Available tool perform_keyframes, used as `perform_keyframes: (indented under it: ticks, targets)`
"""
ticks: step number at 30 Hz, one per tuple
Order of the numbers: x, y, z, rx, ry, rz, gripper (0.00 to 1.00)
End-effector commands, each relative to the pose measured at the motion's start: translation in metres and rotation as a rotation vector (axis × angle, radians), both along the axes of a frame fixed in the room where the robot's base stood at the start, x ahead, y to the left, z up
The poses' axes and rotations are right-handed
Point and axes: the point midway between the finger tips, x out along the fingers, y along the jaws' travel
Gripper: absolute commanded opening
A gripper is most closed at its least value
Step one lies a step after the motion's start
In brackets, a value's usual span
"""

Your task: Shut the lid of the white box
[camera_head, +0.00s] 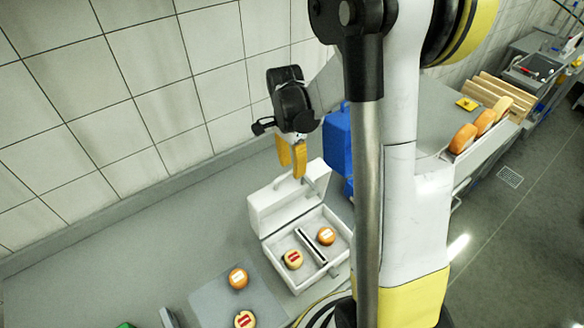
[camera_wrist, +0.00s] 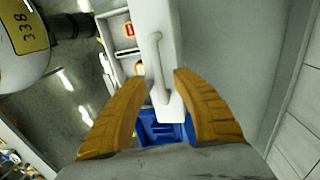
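The white box (camera_head: 314,283) stands on the grey counter with its lid (camera_head: 268,207) raised on the wall side. Inside lie two small orange cheese wheels, one with a red label (camera_head: 293,259) and one with a pale label (camera_head: 326,236), with a dark-topped divider between them. My gripper (camera_head: 292,168) has yellow fingers and is just above the lid's upper edge. In the wrist view my gripper (camera_wrist: 161,80) is open, and the white lid (camera_wrist: 152,25) with its handle (camera_wrist: 157,68) appears between the fingers. Whether a finger touches it I cannot tell.
A blue container (camera_head: 337,140) stands close behind the box. A grey mat (camera_head: 215,297) with two more cheese wheels lies in front. The tiled wall (camera_head: 150,85) runs along the counter's back. My arm hides part of the right side.

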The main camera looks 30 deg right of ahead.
Motion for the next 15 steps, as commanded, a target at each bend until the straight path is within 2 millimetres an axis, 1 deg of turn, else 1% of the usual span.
perform_keyframes:
  ticks: [1, 4, 11, 12, 14, 15]
  targets:
    - [-0.0002, -0.0001, -0.0041, 0.000, 0.000, 0.000, 0.34]
    - [-0.0012, 0.0000, -0.0083, 0.000, 0.000, 0.000, 0.34]
    - [-0.0012, 0.0000, -0.0089, 0.000, 0.000, 0.000, 0.34]
    - [-0.0012, 0.0001, -0.0089, 0.000, 0.000, 0.001, 0.30]
    - [-0.0011, 0.0001, -0.0088, 0.000, 0.000, 0.001, 0.12]
    - [-0.0011, 0.0001, -0.0088, 0.000, 0.000, 0.001, 0.00]
